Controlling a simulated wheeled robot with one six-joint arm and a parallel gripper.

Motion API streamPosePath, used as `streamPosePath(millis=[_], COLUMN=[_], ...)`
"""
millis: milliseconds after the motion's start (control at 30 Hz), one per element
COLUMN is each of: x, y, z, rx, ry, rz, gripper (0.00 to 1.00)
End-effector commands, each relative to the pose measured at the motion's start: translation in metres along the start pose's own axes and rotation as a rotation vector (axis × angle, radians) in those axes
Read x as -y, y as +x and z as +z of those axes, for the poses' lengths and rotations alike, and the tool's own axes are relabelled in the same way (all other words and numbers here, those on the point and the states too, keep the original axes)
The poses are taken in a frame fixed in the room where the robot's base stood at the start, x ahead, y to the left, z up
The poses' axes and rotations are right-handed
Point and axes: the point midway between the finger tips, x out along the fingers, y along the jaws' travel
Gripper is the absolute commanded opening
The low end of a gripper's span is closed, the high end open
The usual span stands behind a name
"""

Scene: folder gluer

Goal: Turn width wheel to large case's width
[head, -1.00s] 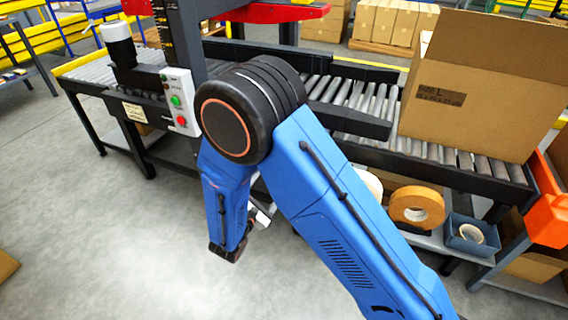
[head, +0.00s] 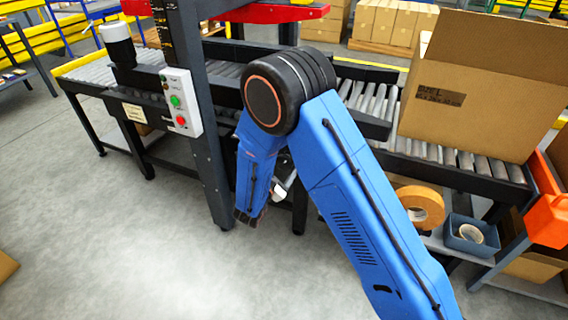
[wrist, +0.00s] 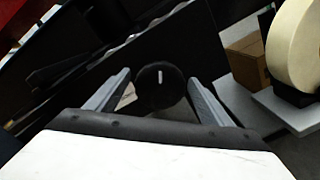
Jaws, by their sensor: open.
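A round black knob (wrist: 158,92) with a short white mark near its top shows in the wrist view; it looks like the width wheel. My gripper (wrist: 160,77) is open, with one grey finger on each side of the knob in the picture. I cannot tell whether the fingers reach around it or stop short. In the head view my arm hides the knob, and only a pale bit of the gripper shows behind my blue forearm. The large case (head: 478,95), a brown carton marked "SIZE L", stands open on the roller conveyor at right.
A dark column with a control box (head: 181,102) and its green and red buttons stands left of my arm. Tape rolls (head: 420,206) and a blue-grey bin (head: 471,234) sit on the lower shelf. A cream roll (wrist: 293,45) is at right in the wrist view.

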Motion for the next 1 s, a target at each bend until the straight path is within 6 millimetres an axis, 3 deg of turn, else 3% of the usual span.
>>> streamPosePath(millis=[167, 367, 733, 1000], x=[0.0001, 0.0002, 0.0006, 0.0008], y=[0.0, -0.0001, -0.0002, -0.0003], z=[0.0, 0.0, 0.0, -0.0002], rx=[0.0, 0.0, 0.001, 0.005], ry=[0.0, 0.0, -0.046, -0.217], rz=[0.0, 0.0, 0.0, 0.004], gripper=[0.74, 0.33, 0.33, 0.33])
